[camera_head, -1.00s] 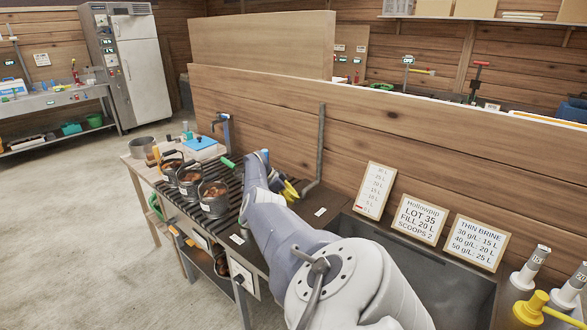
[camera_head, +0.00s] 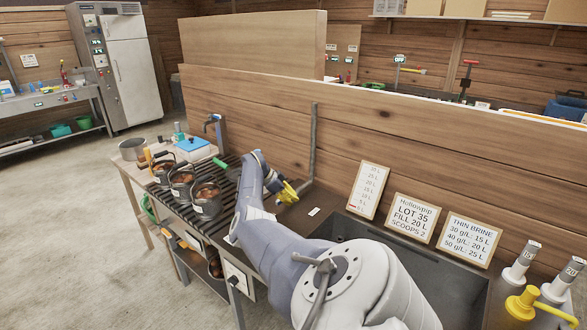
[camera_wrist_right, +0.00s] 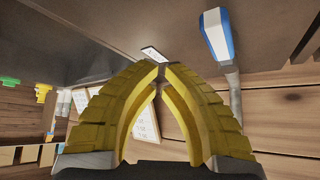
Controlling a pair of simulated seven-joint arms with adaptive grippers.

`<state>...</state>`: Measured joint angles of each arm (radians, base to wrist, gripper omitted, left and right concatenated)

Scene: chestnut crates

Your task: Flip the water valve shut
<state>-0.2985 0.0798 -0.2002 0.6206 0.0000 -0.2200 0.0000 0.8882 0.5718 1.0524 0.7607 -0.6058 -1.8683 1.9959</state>
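My right gripper (camera_head: 290,191) has yellow ribbed fingers and is just left of the foot of an upright grey pipe (camera_head: 313,140) at the back of the bench. In the right wrist view its fingertips (camera_wrist_right: 158,69) meet, with nothing visible between them. Beyond them, up and to the right, a blue and white lever-like part (camera_wrist_right: 216,36) sits by a grey pipe (camera_wrist_right: 235,95); it looks apart from the fingers. I cannot tell for sure whether it is the water valve; it is not clear in the head view. My left gripper is not in view.
A dark sink (camera_head: 350,228) lies right of the gripper, with signs (camera_head: 411,217) behind it. Several buckets of chestnuts (camera_head: 206,199) stand on the slatted rack to the left, near a blue tap (camera_head: 217,128). A wooden wall (camera_head: 420,150) closes the back.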

